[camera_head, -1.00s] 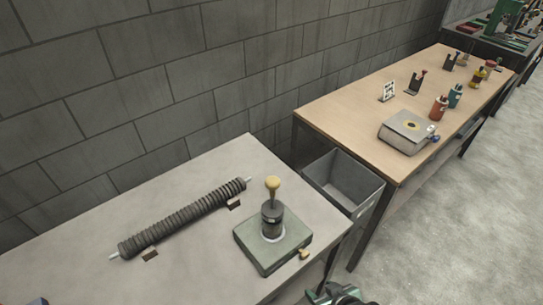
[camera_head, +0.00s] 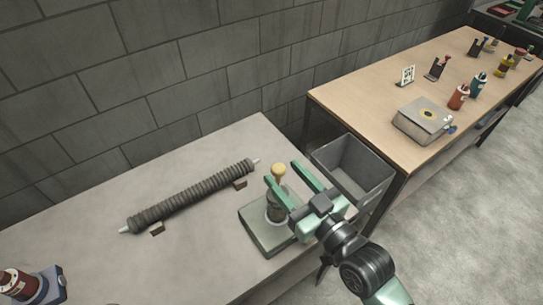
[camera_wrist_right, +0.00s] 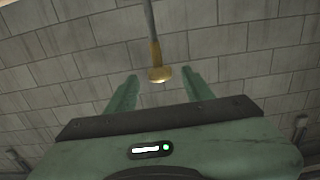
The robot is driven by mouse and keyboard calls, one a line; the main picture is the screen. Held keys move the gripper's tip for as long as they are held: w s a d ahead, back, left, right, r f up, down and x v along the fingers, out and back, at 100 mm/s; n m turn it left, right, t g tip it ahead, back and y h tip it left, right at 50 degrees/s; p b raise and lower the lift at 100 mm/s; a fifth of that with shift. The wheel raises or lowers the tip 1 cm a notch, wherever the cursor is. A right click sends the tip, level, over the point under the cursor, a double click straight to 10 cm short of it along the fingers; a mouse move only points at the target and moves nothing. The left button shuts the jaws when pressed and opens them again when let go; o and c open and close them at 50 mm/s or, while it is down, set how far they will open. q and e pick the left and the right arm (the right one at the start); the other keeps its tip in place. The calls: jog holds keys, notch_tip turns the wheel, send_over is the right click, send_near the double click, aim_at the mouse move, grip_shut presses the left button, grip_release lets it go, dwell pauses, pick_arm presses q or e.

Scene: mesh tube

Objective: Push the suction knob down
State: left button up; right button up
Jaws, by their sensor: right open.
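The suction knob (camera_head: 278,170) is a pale yellow ball on top of a dark cylinder (camera_head: 275,207), which stands upright on a square grey-green base (camera_head: 262,234) on the near table. My right gripper (camera_head: 282,173) is open, with its two green fingers at about knob height, one on either side of the knob. The front finger and the hand hide part of the cylinder and base. In the right wrist view the knob (camera_wrist_right: 159,73) shows between the open fingertips of the right gripper (camera_wrist_right: 159,77), and I see no finger touching it. My left gripper is not in view.
A ribbed dark tube (camera_head: 192,196) lies on small supports on the near table (camera_head: 110,240). A red-brown device (camera_head: 20,283) stands at the lower left. A grey bin (camera_head: 378,180) sits between this table and a wooden table (camera_head: 372,90) bearing several small items.

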aim_at(274, 164)
jog(key=p+x, duration=0.1)
jog(key=x, duration=0.5)
grip_shut()
dwell(1.3)
